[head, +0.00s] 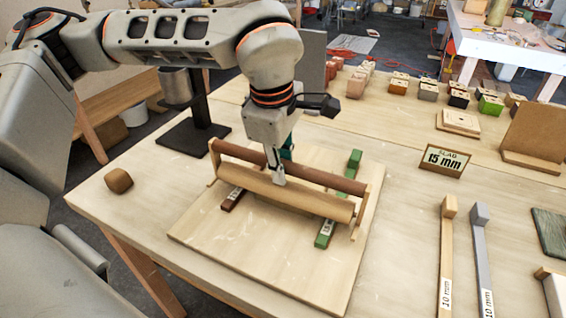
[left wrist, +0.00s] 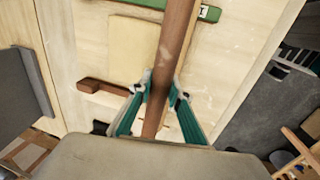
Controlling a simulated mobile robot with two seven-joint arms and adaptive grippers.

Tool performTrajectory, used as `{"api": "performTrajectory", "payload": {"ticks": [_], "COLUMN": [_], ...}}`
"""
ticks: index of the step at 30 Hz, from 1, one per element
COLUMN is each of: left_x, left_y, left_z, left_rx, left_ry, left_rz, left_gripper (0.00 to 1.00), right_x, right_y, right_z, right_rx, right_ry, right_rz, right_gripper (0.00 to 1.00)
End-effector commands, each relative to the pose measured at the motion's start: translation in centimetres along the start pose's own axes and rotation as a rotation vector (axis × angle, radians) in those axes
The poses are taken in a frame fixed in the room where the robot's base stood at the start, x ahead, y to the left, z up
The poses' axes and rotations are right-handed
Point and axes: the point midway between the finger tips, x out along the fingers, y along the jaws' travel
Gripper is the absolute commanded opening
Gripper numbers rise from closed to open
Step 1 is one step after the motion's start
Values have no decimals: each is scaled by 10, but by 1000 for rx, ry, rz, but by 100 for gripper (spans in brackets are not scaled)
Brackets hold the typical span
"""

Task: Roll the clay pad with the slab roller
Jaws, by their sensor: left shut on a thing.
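The slab roller (head: 295,197) is a pale wooden cylinder in a frame with a dark brown handle bar (head: 328,180). It spans the wooden board (head: 260,275) above a brown strip (head: 229,203) and a green strip (head: 323,238); whether it touches them is unclear. My left gripper (head: 279,174) is shut on the handle bar, its fingers on both sides of the bar (left wrist: 171,50) in the left wrist view. The pale clay pad (left wrist: 133,48) lies flat beside the bar there; in the head view I cannot make it out. My right gripper is not in view.
A sign (head: 445,160) reading "SLAB 15 mm" stands right of the board. Two long strips marked 10 mm, one wooden (head: 447,250) and one grey (head: 482,250), lie farther right. A brown lump (head: 118,180) sits at the left. A dark stand (head: 200,115) rises behind.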

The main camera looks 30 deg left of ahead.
Motion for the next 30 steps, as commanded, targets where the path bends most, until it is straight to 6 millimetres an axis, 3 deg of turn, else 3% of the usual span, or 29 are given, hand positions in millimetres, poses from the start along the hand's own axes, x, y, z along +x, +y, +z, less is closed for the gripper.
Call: {"api": "performTrajectory", "payload": {"ticks": [30], "left_x": [6], "left_y": [0], "left_z": [0], "left_rx": [0], "left_ry": [-2], "left_rz": [4], "left_gripper": [0], "right_x": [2], "right_y": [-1], "right_z": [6], "right_rx": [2], "right_ry": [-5], "right_rz": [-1], "right_gripper": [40]}}
